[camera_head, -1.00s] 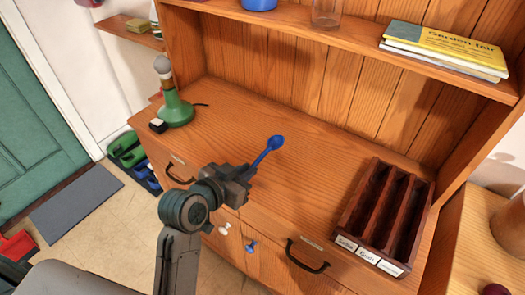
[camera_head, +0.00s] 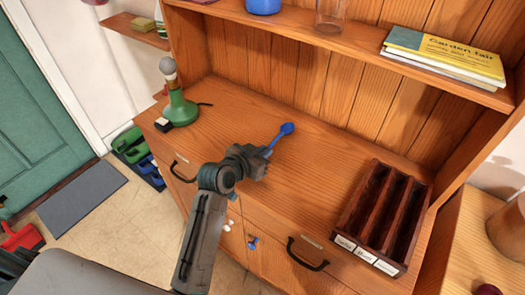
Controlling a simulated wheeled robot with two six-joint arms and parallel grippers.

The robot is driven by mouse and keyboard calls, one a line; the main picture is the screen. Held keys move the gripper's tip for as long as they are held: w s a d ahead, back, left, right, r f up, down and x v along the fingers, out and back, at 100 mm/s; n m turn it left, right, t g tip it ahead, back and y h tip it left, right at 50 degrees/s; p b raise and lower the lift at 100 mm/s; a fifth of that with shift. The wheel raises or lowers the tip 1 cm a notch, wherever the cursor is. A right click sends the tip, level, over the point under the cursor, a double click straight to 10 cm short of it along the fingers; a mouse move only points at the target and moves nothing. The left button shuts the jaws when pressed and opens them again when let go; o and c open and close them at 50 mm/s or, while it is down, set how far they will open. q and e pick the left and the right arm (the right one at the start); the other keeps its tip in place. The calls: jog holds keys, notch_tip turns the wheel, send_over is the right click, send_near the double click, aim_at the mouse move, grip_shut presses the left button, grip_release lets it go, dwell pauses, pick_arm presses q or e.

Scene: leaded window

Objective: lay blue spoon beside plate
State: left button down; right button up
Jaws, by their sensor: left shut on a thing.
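A blue spoon (camera_head: 285,130) is held in my left gripper (camera_head: 263,156), which is shut on its handle. The spoon's bowl points up and to the right, above the wooden dresser top (camera_head: 310,150); whether it touches the wood I cannot tell. No plate shows in this view. My right gripper is not in view.
A dark wooden tray (camera_head: 383,215) with three labelled compartments stands at the right of the dresser top. A green lamp (camera_head: 178,108) stands at the left. Books (camera_head: 445,55) lie on the shelf above. The middle of the top is clear.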

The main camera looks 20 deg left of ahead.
pick_arm(q)
jog(key=shift+f, duration=0.1)
jog(key=c, duration=1.5)
grip_release()
